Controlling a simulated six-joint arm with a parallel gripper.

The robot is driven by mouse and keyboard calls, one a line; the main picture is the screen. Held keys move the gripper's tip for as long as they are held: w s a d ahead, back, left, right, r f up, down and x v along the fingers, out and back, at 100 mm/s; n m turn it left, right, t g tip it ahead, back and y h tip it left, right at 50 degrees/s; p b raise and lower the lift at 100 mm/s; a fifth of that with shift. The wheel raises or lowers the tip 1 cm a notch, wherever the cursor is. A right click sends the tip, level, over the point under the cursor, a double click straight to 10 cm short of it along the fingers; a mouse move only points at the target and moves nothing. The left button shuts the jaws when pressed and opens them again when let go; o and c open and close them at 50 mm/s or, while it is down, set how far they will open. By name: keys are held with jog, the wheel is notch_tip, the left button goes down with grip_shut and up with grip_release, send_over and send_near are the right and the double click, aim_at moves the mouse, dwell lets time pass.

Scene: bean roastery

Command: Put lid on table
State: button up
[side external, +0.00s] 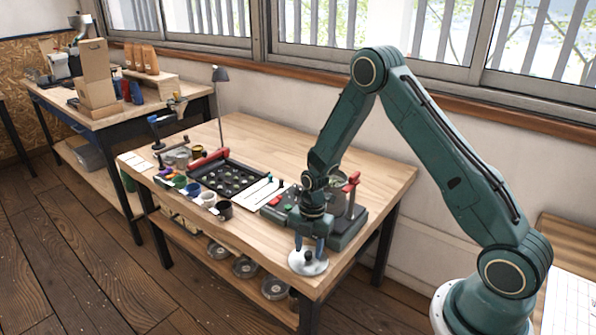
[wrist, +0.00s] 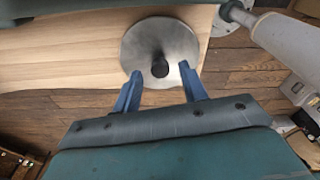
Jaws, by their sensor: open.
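The lid (side external: 302,268) is a round grey metal disc with a black knob. It appears to lie flat on the wooden table (side external: 385,180), near its front right corner. In the wrist view the lid (wrist: 138,45) is at the top middle, close to the table edge, with its knob (wrist: 160,68) standing up. My gripper (side external: 309,246) points down just above the lid. Its blue fingers are open, one on each side of the knob. In the wrist view my gripper (wrist: 160,72) shows a gap between both fingers and the knob.
A dark machine with a red-handled lever (side external: 351,183) stands right behind my gripper. A black tray (side external: 228,182), several cups (side external: 208,199) and a white sheet (side external: 262,192) lie to the left. The table's back right is clear. Several round tins (side external: 245,267) sit on the lower shelf.

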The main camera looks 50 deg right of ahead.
notch_tip(320, 180, up, 11)
jog(key=d, duration=0.1)
jog(key=shift+d, duration=0.15)
dwell(0.3)
jog(key=shift+w+r, duration=0.1)
jog(key=shift+r, duration=0.05)
dwell(0.4)
jog(key=s+a+r+m+t+h, duration=0.1)
jog(key=s+a+r+m, duration=0.1)
jog(key=s+r+m, duration=0.5)
jog(key=s+a+r+m+t, duration=0.2)
jog(key=a+r, duration=0.1)
jog(key=r, duration=0.7)
jog(key=s+a+r+m+t, duration=0.1)
jog(key=s+r+m, duration=0.2)
jog(key=s+m, duration=0.2)
jog(key=s+a+r+m+t, duration=0.1)
jog(key=s+r+m, duration=0.2)
jog(key=s+m, duration=0.3)
jog(key=s, duration=0.4)
jog(key=shift+s+a+t, duration=0.15)
jog(key=shift+a+t, duration=0.05)
jog(key=shift+t, duration=0.2)
